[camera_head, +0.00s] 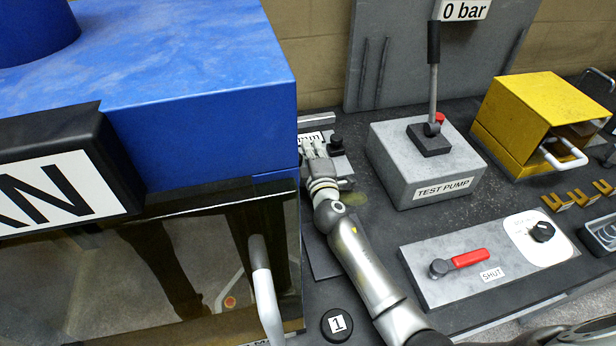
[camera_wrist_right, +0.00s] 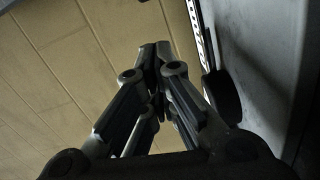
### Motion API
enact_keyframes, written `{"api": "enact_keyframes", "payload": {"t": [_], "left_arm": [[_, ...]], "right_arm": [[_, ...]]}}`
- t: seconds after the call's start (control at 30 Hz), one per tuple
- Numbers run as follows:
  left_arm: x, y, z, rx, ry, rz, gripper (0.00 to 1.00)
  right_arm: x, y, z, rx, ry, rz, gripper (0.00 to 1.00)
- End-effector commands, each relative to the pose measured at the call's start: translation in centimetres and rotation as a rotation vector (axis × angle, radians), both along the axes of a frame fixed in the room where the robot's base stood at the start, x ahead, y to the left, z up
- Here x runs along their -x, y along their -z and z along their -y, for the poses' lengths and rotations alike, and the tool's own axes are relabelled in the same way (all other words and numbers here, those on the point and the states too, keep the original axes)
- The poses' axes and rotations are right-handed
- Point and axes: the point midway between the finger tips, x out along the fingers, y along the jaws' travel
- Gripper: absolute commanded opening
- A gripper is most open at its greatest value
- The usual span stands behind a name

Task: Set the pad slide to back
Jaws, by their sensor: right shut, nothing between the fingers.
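What looks like the pad slide (camera_head: 337,167) sits on the dark bench, just right of the blue machine. It has a label ending in "mm" and a black knob (camera_head: 337,143). My right gripper (camera_head: 311,145) reaches away from me to it, left of the knob, and hides part of it. In the right wrist view my right gripper (camera_wrist_right: 156,58) is shut and empty. A dark rounded part (camera_wrist_right: 222,95), possibly the knob, shows just right of the fingers, beside a marked white strip (camera_wrist_right: 196,30). I cannot tell whether they touch. My left gripper is out of view.
The blue machine (camera_head: 200,60) with a clear front and grey handle (camera_head: 265,295) stands close left of my right arm. The test pump (camera_head: 425,165) with its upright lever stands to the right. A red-handled valve plate (camera_head: 485,272) and a yellow box (camera_head: 535,110) lie further right.

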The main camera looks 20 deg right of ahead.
Motion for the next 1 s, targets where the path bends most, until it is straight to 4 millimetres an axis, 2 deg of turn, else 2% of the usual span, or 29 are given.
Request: {"api": "enact_keyframes", "payload": {"t": [0.03,0.2,0.27,0.57,0.67,0.8,1.0], "left_arm": [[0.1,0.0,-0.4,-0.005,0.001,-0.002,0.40],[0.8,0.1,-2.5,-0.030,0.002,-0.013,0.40],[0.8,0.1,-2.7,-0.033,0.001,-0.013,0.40],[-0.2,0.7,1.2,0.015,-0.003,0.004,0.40],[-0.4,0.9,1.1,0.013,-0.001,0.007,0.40],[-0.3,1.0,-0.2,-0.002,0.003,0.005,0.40],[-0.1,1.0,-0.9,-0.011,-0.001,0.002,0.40]], "right_arm": [[-0.1,-0.1,0.1,0.000,0.000,0.000,0.00],[2.1,0.0,-0.1,0.001,-0.001,-0.001,0.00],[2.8,0.0,-0.2,0.001,-0.001,-0.001,0.00],[7.4,-0.1,-0.7,0.000,-0.001,-0.002,0.00],[8.7,-0.1,-0.8,0.000,-0.002,-0.001,0.00],[9.6,-0.3,-0.9,0.001,-0.001,0.000,0.00],[9.9,-0.4,-0.9,0.001,-0.001,0.000,0.00]]}}
